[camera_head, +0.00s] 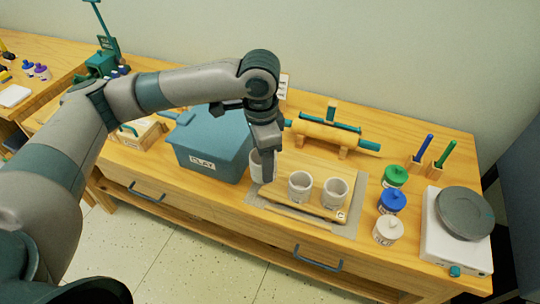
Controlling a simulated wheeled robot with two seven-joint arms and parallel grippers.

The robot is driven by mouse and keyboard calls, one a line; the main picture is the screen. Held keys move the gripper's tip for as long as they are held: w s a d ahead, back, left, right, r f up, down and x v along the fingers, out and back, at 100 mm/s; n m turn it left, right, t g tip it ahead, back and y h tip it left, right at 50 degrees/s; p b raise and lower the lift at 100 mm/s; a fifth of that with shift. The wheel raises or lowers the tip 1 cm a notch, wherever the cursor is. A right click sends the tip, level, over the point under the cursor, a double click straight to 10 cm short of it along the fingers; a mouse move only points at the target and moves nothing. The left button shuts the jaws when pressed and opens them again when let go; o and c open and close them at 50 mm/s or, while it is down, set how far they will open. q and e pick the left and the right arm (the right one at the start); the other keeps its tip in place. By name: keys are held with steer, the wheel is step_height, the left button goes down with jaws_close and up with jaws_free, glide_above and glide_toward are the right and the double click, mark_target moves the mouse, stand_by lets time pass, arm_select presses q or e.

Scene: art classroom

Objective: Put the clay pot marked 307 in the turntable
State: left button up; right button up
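Three whitish clay pots stand in a row on a wooden board (285,206): a left pot (255,172), a middle pot (300,188) and a right pot (334,196). No number is readable on them, so I cannot tell which is 307. My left gripper (267,182) points down at the left pot and partly hides it; its fingers are seen edge-on, and I cannot tell whether they hold the pot. The turntable (464,211), a grey disc on a white base with a teal knob, is at the far right, its disc empty. My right gripper is out of view.
A blue CLAY bin (208,145) stands left of the pots. A rolling pin (325,133) lies behind them. Green (395,176), blue (391,200) and white (387,230) jars stand between the pots and turntable. Two upright tools (422,150) stand behind the jars.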

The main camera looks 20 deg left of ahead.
mark_target(253, 168)
arm_select(q)
steer(key=s+n, duration=0.1)
steer(key=n, duration=0.1)
steer(key=s+n, duration=0.1)
steer(key=n, duration=0.1)
steer(key=s+a+n, duration=0.1)
steer(key=n, duration=0.1)
steer(key=shift+s+a+r, duration=0.1)
steer(key=shift+s+r, duration=0.15)
steer(key=shift+r, duration=0.15)
steer(key=n, duration=0.1)
steer(key=s+n, duration=0.1)
steer(key=n, duration=0.1)
steer(key=s+n, duration=0.1)
steer(key=shift+s+a+r+n, duration=0.15)
steer(key=shift+a+r+n, duration=0.15)
steer(key=shift+a, duration=0.1)
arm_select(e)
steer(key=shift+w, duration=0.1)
